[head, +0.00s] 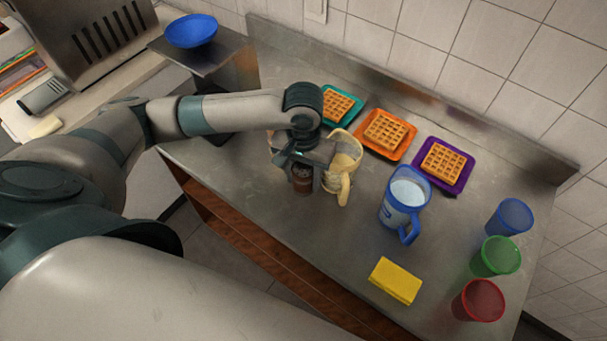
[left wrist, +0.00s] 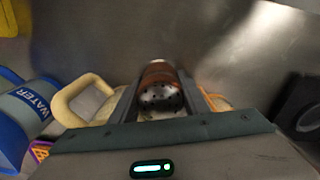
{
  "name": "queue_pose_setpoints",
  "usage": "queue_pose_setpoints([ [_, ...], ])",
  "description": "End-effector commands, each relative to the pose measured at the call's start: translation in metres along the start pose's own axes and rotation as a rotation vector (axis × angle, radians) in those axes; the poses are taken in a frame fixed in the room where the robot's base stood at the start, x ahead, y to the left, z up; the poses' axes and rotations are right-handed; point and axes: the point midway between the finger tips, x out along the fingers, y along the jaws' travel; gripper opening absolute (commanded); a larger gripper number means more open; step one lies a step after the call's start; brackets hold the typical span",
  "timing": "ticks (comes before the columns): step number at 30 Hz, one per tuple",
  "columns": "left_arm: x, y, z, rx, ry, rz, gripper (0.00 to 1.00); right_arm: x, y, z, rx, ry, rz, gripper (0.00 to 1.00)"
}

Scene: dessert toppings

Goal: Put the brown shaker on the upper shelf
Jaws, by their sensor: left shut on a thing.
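The brown shaker (head: 302,184) stands upright at the counter's near edge, partly hidden by my left gripper (head: 304,165). In the left wrist view the shaker (left wrist: 160,86) shows its perforated metal top between the two fingers, and the gripper (left wrist: 157,100) is shut on it. I cannot tell whether its base touches the counter. A raised steel shelf (head: 222,60) with a blue bowl (head: 191,31) on it is at the upper left. I cannot tell whether it is the upper shelf. My right gripper is not in view.
A cream-handled pitcher (head: 345,160) stands close to the right of the shaker. A blue water pitcher (head: 402,200), waffles on coloured plates, a yellow sponge (head: 395,281) and blue, green and red cups are farther right. Bare counter (head: 235,155) lies left of the gripper.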

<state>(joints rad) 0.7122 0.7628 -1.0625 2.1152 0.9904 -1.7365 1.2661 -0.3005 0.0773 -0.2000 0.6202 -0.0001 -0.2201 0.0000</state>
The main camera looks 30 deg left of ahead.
Motion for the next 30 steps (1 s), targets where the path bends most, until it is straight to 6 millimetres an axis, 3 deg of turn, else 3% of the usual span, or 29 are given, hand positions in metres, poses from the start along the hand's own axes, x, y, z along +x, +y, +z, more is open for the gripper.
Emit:
queue_pose_setpoints([
  [6,0.002,0.0,0.0,0.0,0.0,0.0,0.17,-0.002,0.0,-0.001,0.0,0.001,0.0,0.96],
  [7,0.002,0.0,0.0,0.0,0.001,0.0,0.47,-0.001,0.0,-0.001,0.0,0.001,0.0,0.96],
  [8,0.002,0.0,0.0,0.0,0.001,0.0,0.5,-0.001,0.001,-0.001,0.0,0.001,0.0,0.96],
  [20,0.0,0.0,0.0,0.001,0.001,0.001,0.5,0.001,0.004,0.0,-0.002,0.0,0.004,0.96],
  [30,-0.037,0.001,-0.002,0.001,0.005,0.003,0.5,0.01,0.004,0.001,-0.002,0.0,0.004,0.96],
])
